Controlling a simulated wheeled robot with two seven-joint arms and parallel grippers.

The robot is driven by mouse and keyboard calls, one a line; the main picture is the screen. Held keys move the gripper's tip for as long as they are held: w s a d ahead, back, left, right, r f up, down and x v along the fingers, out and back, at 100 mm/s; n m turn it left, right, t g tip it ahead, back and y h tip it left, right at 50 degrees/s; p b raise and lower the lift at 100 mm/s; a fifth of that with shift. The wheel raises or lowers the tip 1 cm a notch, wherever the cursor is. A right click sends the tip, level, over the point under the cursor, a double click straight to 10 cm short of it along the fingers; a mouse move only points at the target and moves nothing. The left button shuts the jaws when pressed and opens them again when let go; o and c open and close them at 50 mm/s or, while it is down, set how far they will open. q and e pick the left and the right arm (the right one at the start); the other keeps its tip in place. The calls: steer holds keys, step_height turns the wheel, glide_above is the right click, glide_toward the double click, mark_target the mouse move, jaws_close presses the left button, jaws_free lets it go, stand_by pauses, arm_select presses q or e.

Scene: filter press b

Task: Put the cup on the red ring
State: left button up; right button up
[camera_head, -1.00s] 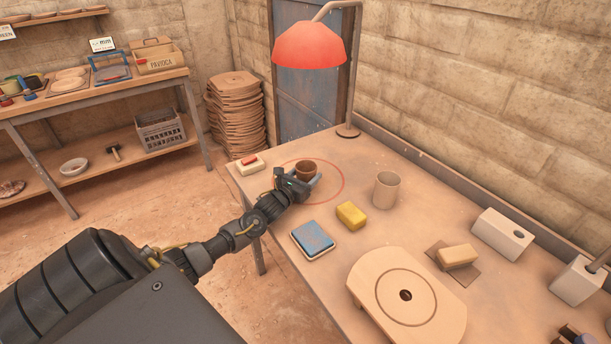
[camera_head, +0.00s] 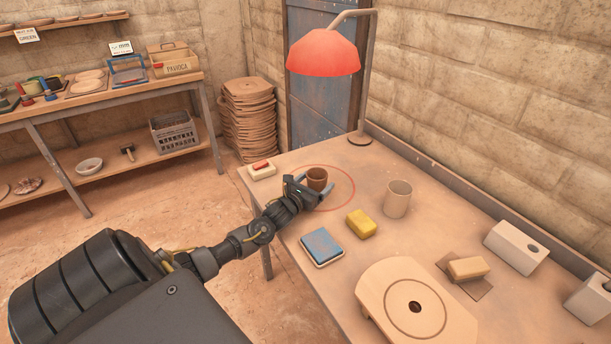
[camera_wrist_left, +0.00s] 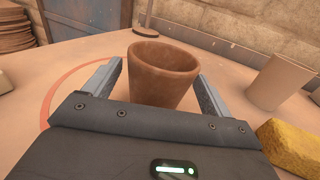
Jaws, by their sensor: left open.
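The brown cup (camera_head: 317,177) stands upright on the table, inside the red ring (camera_head: 353,195) drawn on the tabletop. My left gripper (camera_head: 314,186) is open, with its fingers on either side of the cup. In the left wrist view the cup (camera_wrist_left: 162,75) stands between the two grey fingers, with small gaps visible beside it. Part of the red ring (camera_wrist_left: 62,88) curves past the left finger there; the rest is hidden by the gripper and cup. My right gripper is not in view.
A pale beige cup (camera_head: 397,199) and a yellow sponge (camera_head: 361,224) are right of the ring. A blue pad (camera_head: 322,246) lies nearer. A block with a red top (camera_head: 262,171) is to the left. A red lamp (camera_head: 323,54) hangs above the far end.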

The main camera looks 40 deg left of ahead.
arm_select(q)
steer(key=s, duration=0.6)
steer(key=s+d, duration=0.1)
steer(key=s, duration=0.3)
steer(key=shift+s+d, duration=0.1)
steer(key=shift+s, duration=0.55)
